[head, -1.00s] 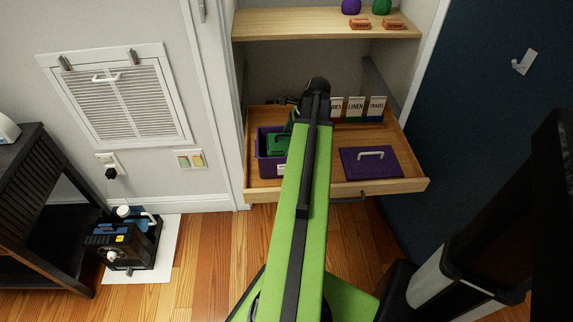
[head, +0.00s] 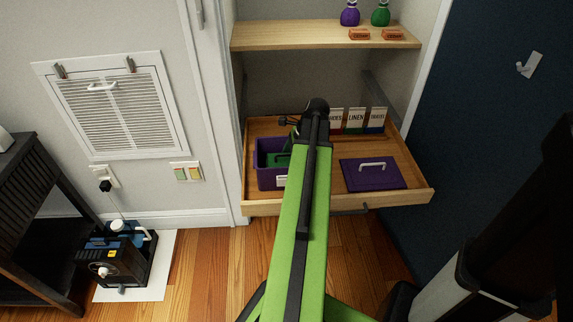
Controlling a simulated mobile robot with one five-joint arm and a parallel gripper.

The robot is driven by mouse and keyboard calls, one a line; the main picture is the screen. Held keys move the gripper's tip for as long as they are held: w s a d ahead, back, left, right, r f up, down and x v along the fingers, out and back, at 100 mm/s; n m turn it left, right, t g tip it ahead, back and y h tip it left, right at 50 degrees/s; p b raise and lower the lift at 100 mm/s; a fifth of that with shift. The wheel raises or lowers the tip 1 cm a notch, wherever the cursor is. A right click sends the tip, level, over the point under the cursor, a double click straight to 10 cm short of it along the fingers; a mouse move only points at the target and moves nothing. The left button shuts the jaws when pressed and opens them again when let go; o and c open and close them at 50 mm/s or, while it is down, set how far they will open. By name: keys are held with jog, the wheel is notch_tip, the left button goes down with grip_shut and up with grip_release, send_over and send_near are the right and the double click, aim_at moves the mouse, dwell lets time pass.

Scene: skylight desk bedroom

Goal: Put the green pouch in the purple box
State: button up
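The purple box (head: 267,180) stands open in the left part of the pulled-out wooden drawer, with a pale label on its front. The green pouch (head: 283,159) shows within the box's opening, at its right side. My arm hides part of the pouch and the box's right edge. My arm reaches over the drawer, and its black wrist end is just right of the box. My gripper is mostly hidden behind the arm, so I cannot see its fingers clearly or whether they hold the pouch.
A purple lid (head: 372,182) with a white handle lies flat in the drawer's right part. Upright labelled packets (head: 355,119) stand at the drawer's back. A dark door is at right.

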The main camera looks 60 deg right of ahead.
jog(key=shift+s+r+p, duration=0.1)
jog(key=shift+r+p, duration=0.4)
jog(key=p+v, duration=1)
jog(key=v, duration=0.1)
jog(key=shift+d+r+p, duration=0.1)
jog(key=shift+r+p, duration=0.15)
jog(key=shift+p, duration=0.05)
jog(key=shift+f, duration=0.1)
